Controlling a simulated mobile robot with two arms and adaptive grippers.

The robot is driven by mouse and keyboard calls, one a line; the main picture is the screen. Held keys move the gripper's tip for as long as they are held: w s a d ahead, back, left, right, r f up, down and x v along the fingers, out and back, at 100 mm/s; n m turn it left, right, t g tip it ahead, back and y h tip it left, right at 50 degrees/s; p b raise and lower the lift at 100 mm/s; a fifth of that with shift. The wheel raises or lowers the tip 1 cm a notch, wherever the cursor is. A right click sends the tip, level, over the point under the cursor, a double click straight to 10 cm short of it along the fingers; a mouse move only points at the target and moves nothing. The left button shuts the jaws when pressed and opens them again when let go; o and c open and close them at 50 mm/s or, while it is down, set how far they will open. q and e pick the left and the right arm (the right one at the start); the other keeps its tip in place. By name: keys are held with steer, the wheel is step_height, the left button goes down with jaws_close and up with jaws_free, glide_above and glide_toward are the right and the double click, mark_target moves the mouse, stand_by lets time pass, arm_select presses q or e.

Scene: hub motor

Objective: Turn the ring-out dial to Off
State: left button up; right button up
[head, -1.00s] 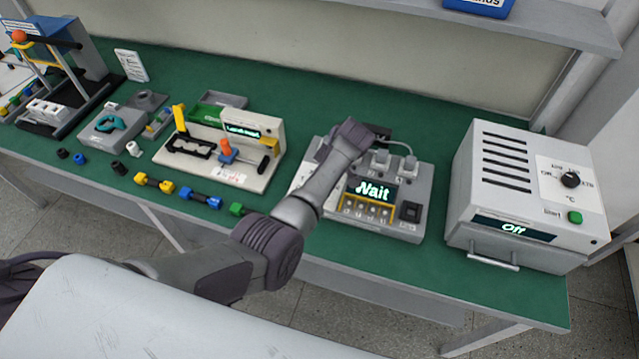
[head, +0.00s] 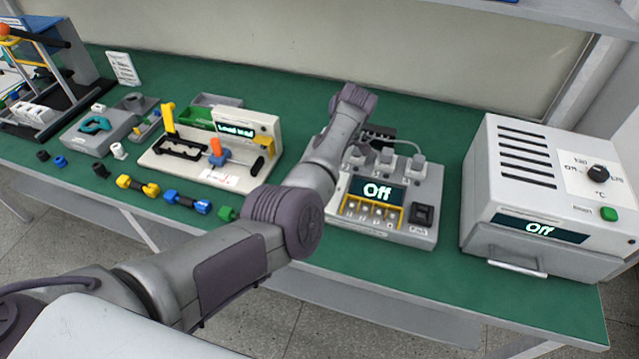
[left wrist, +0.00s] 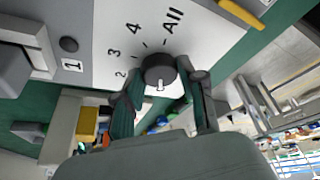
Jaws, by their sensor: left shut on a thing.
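The ring-out dial is a dark round knob (left wrist: 157,66) on a pale panel printed 2, 3, 4 and All in the left wrist view. A white mark on the knob points down, away from those labels; any Off label is hidden. My left gripper (left wrist: 161,88) has one finger on each side of the knob and is shut on it. In the head view my left arm hides both dial and gripper. The grey ring-out box (head: 432,187) stands below and right of my arm; its display (head: 377,191) reads Off. My right gripper is not in view.
A white oven-like box (head: 520,165) with its own dial stands to the right, its display also reading Off. A white fixture (head: 238,182) and several coloured connectors lie to the left. Plugs with cables stand on the back of the ring-out box.

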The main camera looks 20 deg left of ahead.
arm_select(q)
steer(key=shift+w+a+n+b, duration=0.1)
steer(key=shift+n+b, duration=0.35)
steer(key=shift+n, duration=0.15)
steer(key=o, duration=1.1)
steer(key=shift+o, duration=0.2)
steer(key=v, duration=1.2)
steer(key=shift+a, duration=0.2)
